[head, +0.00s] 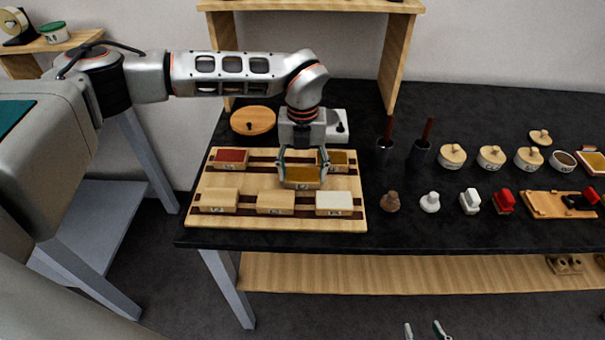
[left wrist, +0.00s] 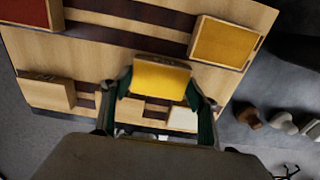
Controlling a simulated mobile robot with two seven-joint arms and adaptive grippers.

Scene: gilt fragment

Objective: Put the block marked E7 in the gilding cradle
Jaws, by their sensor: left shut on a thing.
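My left gripper (head: 301,178) is shut on a gold-topped wooden block (head: 302,171) over the middle of the rack board (head: 360,219). The block's front mark is too small to read surely. The left wrist view shows its yellow top (left wrist: 161,80) between the green-lined fingers (left wrist: 160,92). I cannot tell whether it is clear of the board. My right gripper (head: 425,332) shows only its fingertips at the bottom edge, spread apart and empty. A wooden stand (head: 543,206) at the far right may be the gilding cradle; I cannot be sure.
The board also carries a red-topped block (head: 230,156), another gold-topped block (head: 339,159) and three pale blocks along the front, including a white-topped one (head: 334,201). Brush holders (head: 384,152), lidded pots (head: 452,157) and small stamps (head: 430,202) stand to the right.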

